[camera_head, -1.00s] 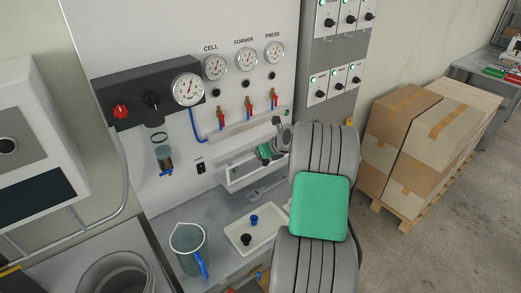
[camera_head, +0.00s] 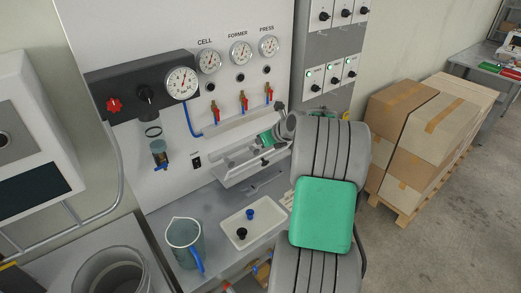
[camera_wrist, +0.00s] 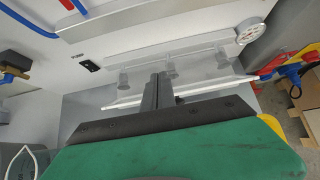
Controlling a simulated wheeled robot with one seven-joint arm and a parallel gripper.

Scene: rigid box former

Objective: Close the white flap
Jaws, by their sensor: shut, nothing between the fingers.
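The white flap (camera_head: 240,176) is at the recess low on the white panel, its long edge standing out from the panel over the grey bench. In the wrist view the flap's pale long edge (camera_wrist: 205,91) runs across the picture, just past my fingers. My gripper (camera_wrist: 158,82) is shut and empty, its fingertips at the middle of the flap. I cannot tell whether they touch it. In the head view my gripper (camera_head: 258,148) is at the recess, partly hidden by my arm, which also covers the right end of the flap area.
A clear jug (camera_head: 184,245) with a blue handle and a white tray (camera_head: 236,234) holding small knobs stand on the bench below. Red-handled valves (camera_head: 243,103) and gauges are above the flap. Cardboard boxes (camera_head: 437,115) on a pallet stand at the right.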

